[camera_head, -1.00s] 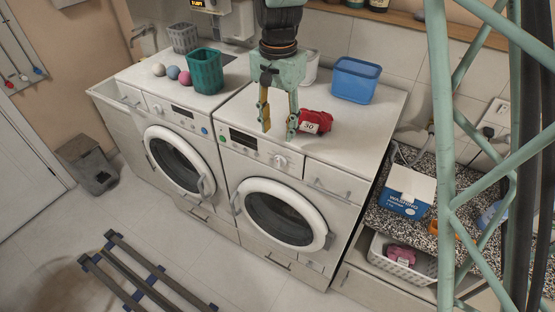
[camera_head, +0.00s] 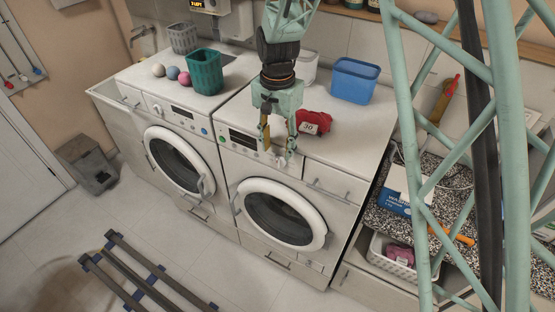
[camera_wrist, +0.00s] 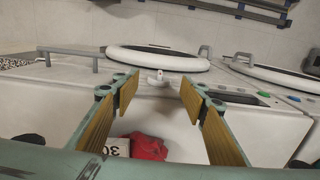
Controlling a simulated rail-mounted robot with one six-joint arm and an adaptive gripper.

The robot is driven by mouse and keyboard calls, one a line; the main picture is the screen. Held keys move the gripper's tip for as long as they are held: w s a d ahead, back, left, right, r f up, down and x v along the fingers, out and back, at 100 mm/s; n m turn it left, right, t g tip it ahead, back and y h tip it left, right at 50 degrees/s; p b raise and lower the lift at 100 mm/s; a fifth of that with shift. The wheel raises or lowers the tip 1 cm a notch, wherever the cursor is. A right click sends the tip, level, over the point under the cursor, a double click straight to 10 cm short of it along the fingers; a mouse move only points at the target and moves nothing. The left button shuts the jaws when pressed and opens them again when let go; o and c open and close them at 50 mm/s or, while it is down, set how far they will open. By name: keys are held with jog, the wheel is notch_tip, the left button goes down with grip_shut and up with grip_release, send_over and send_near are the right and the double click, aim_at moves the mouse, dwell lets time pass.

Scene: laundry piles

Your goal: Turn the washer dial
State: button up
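Two white washers stand side by side. The right washer (camera_head: 331,191) has a front panel with a dark display and a round white dial (camera_head: 281,161). The left washer has its own dial (camera_head: 157,108). My gripper (camera_head: 278,150) is over the front edge of the right washer, at its dial, and partly covers it in the head view. In the wrist view the two yellow-padded fingers (camera_wrist: 157,92) are apart and empty. The white dial (camera_wrist: 158,80) shows in the gap, just beyond the fingertips; I cannot tell whether they touch it.
A red item tagged 30 (camera_head: 315,122) lies on the right washer's top beside my gripper. Behind it stands a blue bin (camera_head: 355,82). A green basket (camera_head: 206,73) and several balls (camera_head: 172,73) are on the left washer. A shelf with a washing box (camera_head: 396,203) is at right.

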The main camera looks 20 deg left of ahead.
aim_at(279, 163)
jog(key=shift+f+p, duration=0.35)
jog(key=shift+f, duration=2.75)
jog(key=c, duration=0.9)
jog(key=shift+d+f+t+y+b, duration=0.15)
jog(key=shift+y+b, duration=0.45)
jog(key=shift+b, duration=1.4)
jog(key=shift+d+t+y+b, duration=0.15)
jog(key=shift+y+b, duration=0.45)
jog(key=shift+b, duration=1.35)
jog(key=t+y+b, duration=0.1)
jog(key=y+b, duration=0.2)
jog(key=b, duration=1.3)
jog(key=shift+d+f, duration=0.1)
jog(key=shift+d, duration=0.05)
jog(key=shift+s+d+t+y+b, duration=0.15)
jog(key=shift+y+b, duration=0.4)
jog(key=shift+b, duration=1.05)
jog(key=shift+w+t+y+b, duration=0.15)
jog(key=shift+y+b, duration=0.4)
jog(key=shift+b, duration=1.05)
jog(key=shift+s, duration=0.1)
